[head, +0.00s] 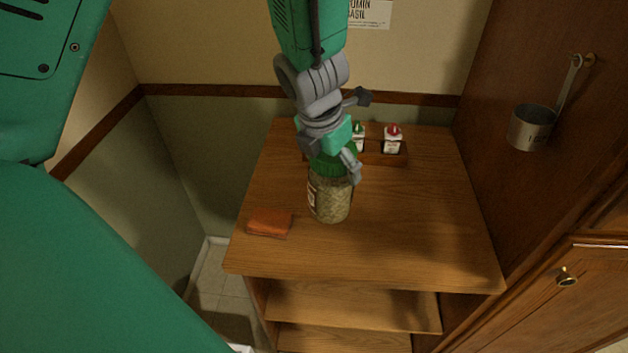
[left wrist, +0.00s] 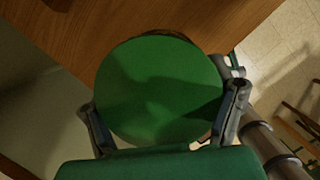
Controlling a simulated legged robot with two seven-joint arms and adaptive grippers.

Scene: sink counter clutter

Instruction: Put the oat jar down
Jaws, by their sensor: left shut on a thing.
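The oat jar (head: 330,199) is a clear jar of pale oats with a green lid and a white label. In the head view it is upright over the middle of the wooden counter (head: 420,220). I cannot tell whether its base touches the wood. My left gripper (head: 335,163) is above it, shut on it at the lid. In the left wrist view the green lid (left wrist: 160,92) fills the middle, with the gripper's fingers (left wrist: 165,120) on both sides. The right gripper is not in view.
A reddish-brown flat block (head: 269,222) lies left of the jar. Behind the jar, a low wooden rack (head: 372,158) holds small bottles, one with a red cap (head: 393,138). A metal cup (head: 532,128) hangs on the right wall. The counter right of the jar is clear.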

